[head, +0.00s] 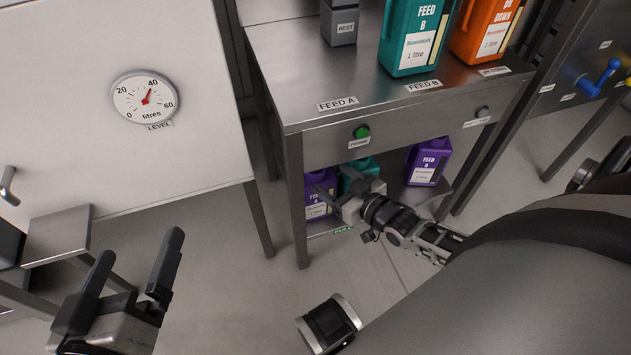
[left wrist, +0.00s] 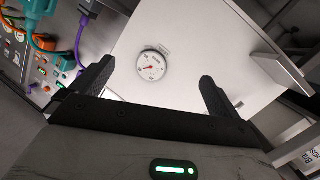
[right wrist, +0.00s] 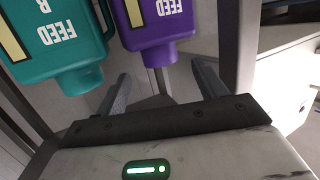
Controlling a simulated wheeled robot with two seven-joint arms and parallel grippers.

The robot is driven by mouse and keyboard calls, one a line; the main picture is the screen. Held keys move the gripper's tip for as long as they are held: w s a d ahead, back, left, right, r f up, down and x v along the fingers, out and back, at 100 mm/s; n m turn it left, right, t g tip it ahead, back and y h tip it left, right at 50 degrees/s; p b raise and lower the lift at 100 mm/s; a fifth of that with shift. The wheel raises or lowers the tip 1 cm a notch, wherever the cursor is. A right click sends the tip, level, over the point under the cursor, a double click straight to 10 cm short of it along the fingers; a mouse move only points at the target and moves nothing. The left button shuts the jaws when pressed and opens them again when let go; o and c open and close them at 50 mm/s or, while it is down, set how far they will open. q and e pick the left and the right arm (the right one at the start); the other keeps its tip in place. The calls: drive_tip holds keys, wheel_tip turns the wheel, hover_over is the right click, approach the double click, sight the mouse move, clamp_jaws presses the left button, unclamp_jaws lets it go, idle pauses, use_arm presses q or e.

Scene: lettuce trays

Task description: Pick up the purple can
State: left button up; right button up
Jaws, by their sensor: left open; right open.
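A purple can (head: 318,196) labelled FEED A stands on the lower shelf of the metal bench, near its left leg. A second purple can (head: 428,162) stands further right on that shelf. My right gripper (head: 336,192) is open and empty, in front of the left purple can and partly covering it. In the right wrist view, a purple can (right wrist: 155,32) appears upside down, its neck just ahead of the open fingers (right wrist: 160,82), apart from them. My left gripper (head: 138,252) is open and empty in the air at lower left, far from the cans.
A teal can (head: 358,170) stands beside the left purple can, mostly hidden by my right gripper. Bench legs (head: 296,200) and the drawer front (head: 400,135) bound the shelf opening. Teal (head: 415,40) and orange (head: 484,30) cans stand on top. A white tank (head: 90,90) with a gauge is left.

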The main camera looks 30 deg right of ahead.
sight(323, 173)
drive_tip(key=b+x, duration=0.2)
drive_tip(key=x, duration=0.3)
drive_tip(key=shift+f+b, duration=0.1)
drive_tip(key=shift+b, duration=0.3)
drive_tip(key=shift+w+a, duration=0.1)
drive_tip(key=shift+w, duration=0.2)
clamp_jaws()
use_arm(q)
drive_tip(key=shift+w+d+r+t+h, duration=0.1)
drive_tip(key=shift+w+r+t+h, duration=0.15)
drive_tip(key=shift+r, duration=0.2)
drive_tip(key=shift+w+d+r+t+h, duration=0.1)
drive_tip(key=shift+r+t+h, duration=0.15)
drive_tip(key=shift+r+t, duration=0.15)
use_arm(e)
drive_tip(key=shift+w+r, duration=0.1)
drive_tip(key=shift+r, duration=0.25)
